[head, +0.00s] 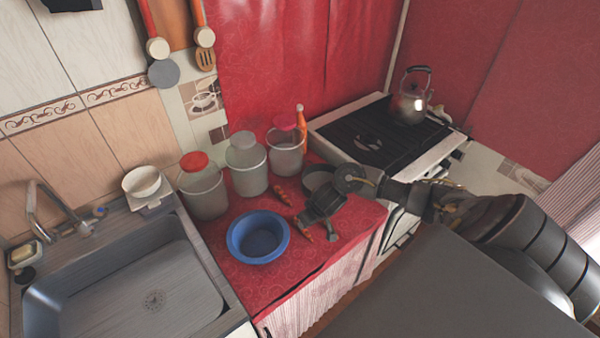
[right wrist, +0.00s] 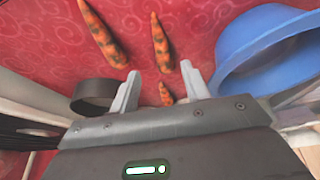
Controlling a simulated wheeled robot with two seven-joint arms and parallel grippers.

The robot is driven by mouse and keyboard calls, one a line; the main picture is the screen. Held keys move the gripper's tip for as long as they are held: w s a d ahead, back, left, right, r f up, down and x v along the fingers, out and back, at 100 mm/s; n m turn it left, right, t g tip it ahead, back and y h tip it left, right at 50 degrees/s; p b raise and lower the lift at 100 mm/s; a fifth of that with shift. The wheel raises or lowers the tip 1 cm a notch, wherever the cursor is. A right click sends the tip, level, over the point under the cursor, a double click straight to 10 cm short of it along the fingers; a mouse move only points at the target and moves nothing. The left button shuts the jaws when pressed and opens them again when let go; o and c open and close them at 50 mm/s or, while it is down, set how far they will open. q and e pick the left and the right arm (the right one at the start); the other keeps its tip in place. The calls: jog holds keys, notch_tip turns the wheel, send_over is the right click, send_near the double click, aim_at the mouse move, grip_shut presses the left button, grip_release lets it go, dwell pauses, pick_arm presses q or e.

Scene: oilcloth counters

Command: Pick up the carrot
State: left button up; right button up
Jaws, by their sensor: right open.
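Several orange carrots with dark patches lie on the red oilcloth. In the right wrist view, one carrot (right wrist: 160,42) lies just beyond the gap between my fingertips, another carrot (right wrist: 103,36) lies to its left, and a small carrot piece (right wrist: 166,93) shows between the fingers. In the head view, one carrot (head: 283,194) lies left of my right gripper (head: 318,226); the others are partly hidden by the gripper. My right gripper (right wrist: 160,77) is open and empty, pointing down over the counter. My left gripper is not in view.
A blue bowl (head: 236,243) stands close left of the gripper in the head view. A grey round pan (head: 317,178) is behind it. Lidded containers (head: 246,165) line the wall. The stove (head: 340,136) with a kettle (head: 408,105) is right, the sink (head: 130,290) left.

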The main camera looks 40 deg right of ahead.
jog(key=shift+x, duration=1.05)
jog(key=shift+a+f, duration=0.1)
jog(key=shift+f, duration=0.3)
jog(key=b+x, duration=0.1)
jog(key=x, duration=0.3)
jog(key=shift+w+a+f, duration=0.15)
grip_shut()
